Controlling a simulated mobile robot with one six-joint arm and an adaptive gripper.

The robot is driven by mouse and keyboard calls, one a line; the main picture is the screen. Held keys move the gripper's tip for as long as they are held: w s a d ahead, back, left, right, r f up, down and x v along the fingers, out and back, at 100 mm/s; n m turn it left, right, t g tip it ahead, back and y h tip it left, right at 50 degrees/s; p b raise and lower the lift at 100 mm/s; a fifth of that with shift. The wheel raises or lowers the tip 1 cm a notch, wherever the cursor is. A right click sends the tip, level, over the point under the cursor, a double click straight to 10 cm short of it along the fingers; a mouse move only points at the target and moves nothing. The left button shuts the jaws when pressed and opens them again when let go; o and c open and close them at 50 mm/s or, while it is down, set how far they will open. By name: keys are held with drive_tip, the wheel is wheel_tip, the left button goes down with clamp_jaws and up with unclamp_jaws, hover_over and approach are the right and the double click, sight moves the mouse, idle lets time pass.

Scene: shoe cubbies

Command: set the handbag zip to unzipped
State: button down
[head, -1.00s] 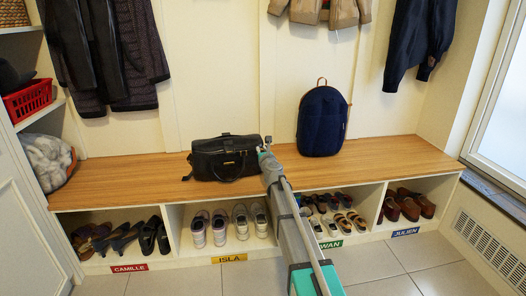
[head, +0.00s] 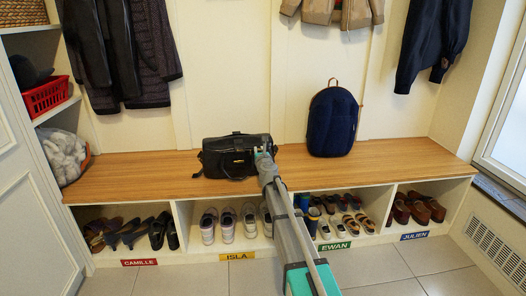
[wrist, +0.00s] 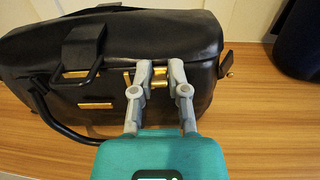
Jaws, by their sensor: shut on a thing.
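The black handbag (head: 225,160) stands on the wooden bench; it fills the left of the wrist view (wrist: 150,40), with brass-coloured plates on its front. My gripper (wrist: 161,70) is at the right part of the bag's front, near its upper edge. Its grey fingers are on either side of a small brass zip pull (wrist: 159,78) and shut on it. In the head view my gripper (head: 265,153) covers part of the bag's right side. The fingers partly hide the pull, and I cannot tell how far the zip is open.
A navy backpack (head: 332,122) stands on the bench (head: 400,150) to the right of the bag. Coats hang above, and cubbies with shoes lie below. Bare bench top is left of the bag and right of the backpack.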

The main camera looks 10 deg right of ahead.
drive_tip(key=c, duration=0.7)
unclamp_jaws()
drive_tip(key=shift+d, duration=0.2)
drive_tip(key=shift+o, duration=0.2)
drive_tip(key=shift+s, duration=0.15)
drive_tip(key=s, duration=1.1)
drive_tip(key=shift+s, duration=0.4)
